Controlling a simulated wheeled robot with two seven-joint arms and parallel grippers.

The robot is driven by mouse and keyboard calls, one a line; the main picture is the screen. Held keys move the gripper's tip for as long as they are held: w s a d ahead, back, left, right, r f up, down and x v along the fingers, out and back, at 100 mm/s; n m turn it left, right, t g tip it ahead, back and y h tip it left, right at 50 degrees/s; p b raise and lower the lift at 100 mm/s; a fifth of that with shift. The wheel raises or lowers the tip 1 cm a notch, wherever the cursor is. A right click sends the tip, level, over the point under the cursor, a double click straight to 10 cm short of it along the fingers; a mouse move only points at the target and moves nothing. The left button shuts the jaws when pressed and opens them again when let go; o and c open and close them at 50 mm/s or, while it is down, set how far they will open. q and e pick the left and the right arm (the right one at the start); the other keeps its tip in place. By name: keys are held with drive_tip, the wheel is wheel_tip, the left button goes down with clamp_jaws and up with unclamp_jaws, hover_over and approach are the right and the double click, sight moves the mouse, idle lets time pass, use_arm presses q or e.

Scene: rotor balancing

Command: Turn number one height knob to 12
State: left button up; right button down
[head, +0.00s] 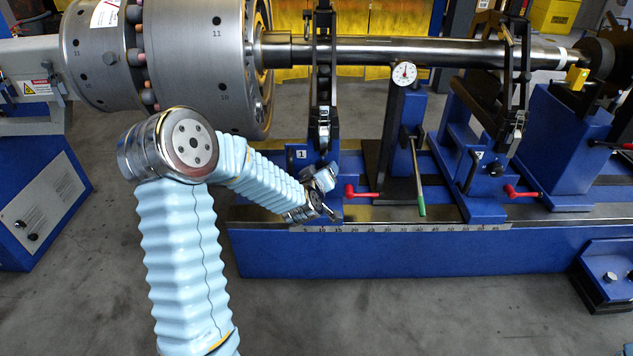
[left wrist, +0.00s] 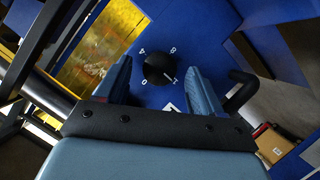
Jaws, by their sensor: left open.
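The number one height knob is a round black knob (left wrist: 159,68) on a blue face in the left wrist view. White digits 0, 4 and 8 stand around it, and a partly covered mark starting with 1 is at its lower right. I cannot tell the knob's setting. My left gripper (left wrist: 162,82) is open, with one blue finger on each side of the knob; contact is not clear. In the head view my left gripper (head: 322,186) is at the blue support labelled 1 (head: 301,155), and the knob is hidden there. My right gripper is not in view.
A black bent handle (left wrist: 240,90) is close to the right finger in the left wrist view. In the head view a red lever (head: 362,193) and a green-tipped rod (head: 419,185) stand right of the gripper. The steel shaft (head: 400,52) runs above.

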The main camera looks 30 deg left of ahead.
use_arm(q)
drive_tip(key=v, duration=1.2)
drive_tip(key=shift+s, duration=0.3)
drive_tip(key=shift+d, duration=0.1)
drive_tip(key=s+d+f+m+g+h+p, duration=0.2)
drive_tip(key=d+f+m+g+h+p, duration=0.1)
drive_tip(key=d+f, duration=0.4)
drive_tip(key=s+d+f+m+g+h+p, duration=0.2)
drive_tip(key=d+f+g+h+p, duration=0.15)
drive_tip(key=d+f, duration=0.35)
drive_tip(key=s+d+f+m+g+h+p, duration=0.1)
drive_tip(key=s+d+f+m+g, duration=0.1)
drive_tip(key=s, duration=0.5)
drive_tip(key=s+d+f+m+g+h+p, duration=0.1)
drive_tip(key=s+d+f+m+g+p, duration=0.1)
drive_tip(key=s+d+f+g, duration=0.2)
wheel_tip(320, 180, down, 3)
drive_tip(key=s+d, duration=0.2)
drive_tip(key=s, duration=0.1)
drive_tip(key=shift+d, duration=0.15)
drive_tip(key=shift+r, duration=0.15)
